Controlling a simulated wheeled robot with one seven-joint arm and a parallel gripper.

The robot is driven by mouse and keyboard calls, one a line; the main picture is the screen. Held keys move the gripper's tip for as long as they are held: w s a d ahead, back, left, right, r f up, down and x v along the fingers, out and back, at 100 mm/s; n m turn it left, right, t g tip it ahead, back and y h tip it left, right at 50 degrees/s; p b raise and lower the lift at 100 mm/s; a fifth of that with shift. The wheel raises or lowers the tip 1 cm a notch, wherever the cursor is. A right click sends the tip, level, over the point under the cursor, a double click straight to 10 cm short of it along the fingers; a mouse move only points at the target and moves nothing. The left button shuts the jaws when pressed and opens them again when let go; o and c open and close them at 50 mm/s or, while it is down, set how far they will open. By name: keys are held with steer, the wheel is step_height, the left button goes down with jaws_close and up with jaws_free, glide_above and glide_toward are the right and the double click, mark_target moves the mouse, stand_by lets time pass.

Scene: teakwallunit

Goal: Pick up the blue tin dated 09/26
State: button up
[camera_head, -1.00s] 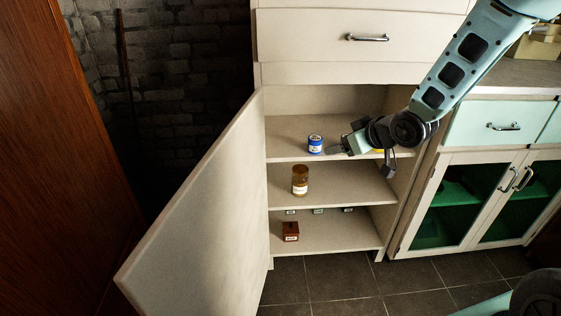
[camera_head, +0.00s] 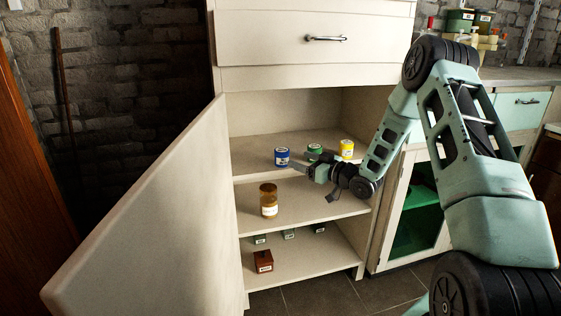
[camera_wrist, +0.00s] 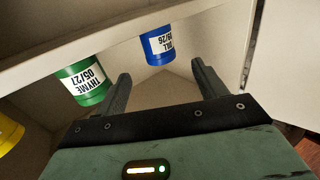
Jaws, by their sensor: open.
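The blue tin (camera_head: 282,157) stands on the top shelf of the open cabinet. In the wrist view the blue tin (camera_wrist: 158,47) appears upside down, its label partly readable as ending "ILL" with "09/26" or similar. My gripper (camera_head: 301,169) is just right of it, pointing left toward it. In the wrist view my gripper (camera_wrist: 162,82) has its fingers spread and empty, with the tin beyond the gap between the tips. No contact shows.
A yellow tin (camera_head: 347,149) stands right of the green one. An amber jar (camera_head: 268,200) is on the middle shelf; a brown box (camera_head: 263,261) and small green items are on the bottom. The open cabinet door (camera_head: 150,215) stands at left. The top shelf's left part is clear.

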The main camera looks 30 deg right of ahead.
mark_target(281, 149)
steer(key=b+x, duration=0.2)
steer(key=x, duration=0.7)
steer(key=shift+w+a+r, duration=0.1)
steer(key=shift+w+r, duration=0.05)
steer(key=shift+w, duration=0.2)
steer(key=c, duration=1.1)
